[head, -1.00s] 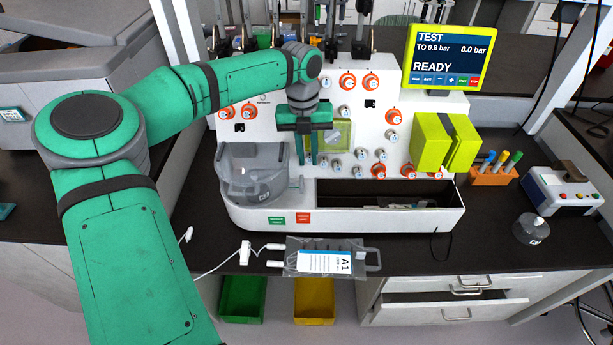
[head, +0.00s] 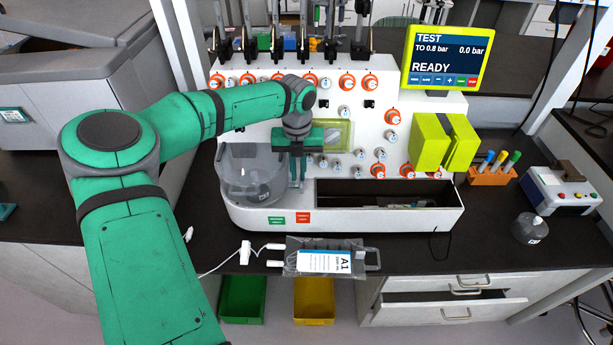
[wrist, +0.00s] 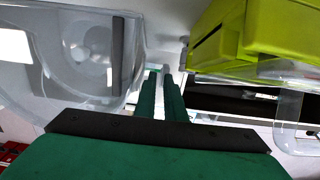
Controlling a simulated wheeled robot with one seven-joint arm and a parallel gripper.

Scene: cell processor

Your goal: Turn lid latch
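The clear round lid (head: 252,170) covers the bowl at the left of the white cell processor, and fills the upper left of the wrist view (wrist: 95,50). My gripper (head: 297,184) points down at the lid's right edge, where the lid latch sits. The fingers hide most of the latch. In the wrist view my gripper's fingertips (wrist: 161,78) are close together beside the lid, with a narrow pale strip between them. A small grey piece shows at the tips, probably part of the latch. I cannot tell whether the fingers grip it.
The open tray (head: 388,220) of the processor lies right of my gripper. A yellow-green block (head: 445,142) stands behind it on the right, and a yellow-green part (wrist: 255,40) is close by in the wrist view. A labelled bag (head: 325,260) lies at the bench front. The screen (head: 445,55) reads READY.

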